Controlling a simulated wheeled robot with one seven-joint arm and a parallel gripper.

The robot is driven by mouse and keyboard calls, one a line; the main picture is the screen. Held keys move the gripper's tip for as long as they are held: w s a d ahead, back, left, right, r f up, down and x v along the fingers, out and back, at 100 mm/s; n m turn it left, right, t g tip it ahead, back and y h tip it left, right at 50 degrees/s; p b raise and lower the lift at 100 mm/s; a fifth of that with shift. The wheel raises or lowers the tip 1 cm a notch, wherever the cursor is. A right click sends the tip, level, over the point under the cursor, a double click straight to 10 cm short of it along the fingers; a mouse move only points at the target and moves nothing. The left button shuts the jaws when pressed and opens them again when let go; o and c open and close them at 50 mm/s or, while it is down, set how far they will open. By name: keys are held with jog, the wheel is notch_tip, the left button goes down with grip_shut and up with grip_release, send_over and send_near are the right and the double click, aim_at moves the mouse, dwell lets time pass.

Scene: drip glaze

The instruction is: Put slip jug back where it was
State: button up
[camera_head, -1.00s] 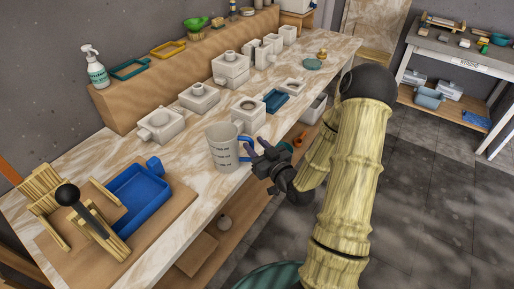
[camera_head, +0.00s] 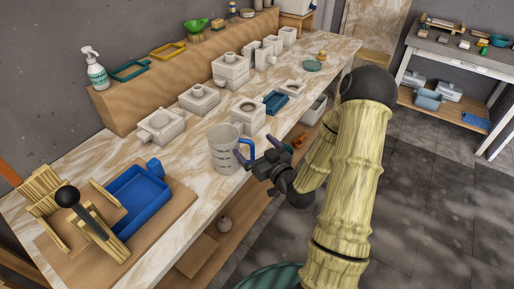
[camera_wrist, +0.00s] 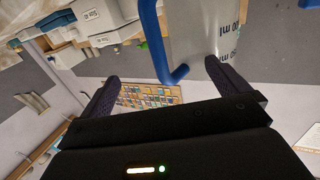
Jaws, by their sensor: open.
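The slip jug (camera_head: 222,150) is a pale grey jug with dark markings and a blue handle. It stands upright on the marbled bench near its front edge. My gripper (camera_head: 258,155) is open beside the jug's handle side, to its right. In the wrist view the jug (camera_wrist: 205,35) and its blue handle (camera_wrist: 152,40) show at the top, beyond the fingers of my gripper (camera_wrist: 160,85). Nothing shows clamped between the fingers, and the handle lies ahead of them. Whether a fingertip touches the jug cannot be told.
Several white plaster moulds (camera_head: 162,125) stand behind the jug. A blue tray (camera_head: 137,192) on a board (camera_head: 180,197) is to the left. A small blue tray (camera_head: 276,102) and a mould (camera_head: 248,112) stand to the right. The bench's front edge is close to the jug.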

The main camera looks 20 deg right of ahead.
jog(key=shift+s, duration=0.1)
jog(key=p+v, duration=1.4)
jog(key=v, duration=0.3)
jog(key=shift+d, duration=0.1)
dwell(0.4)
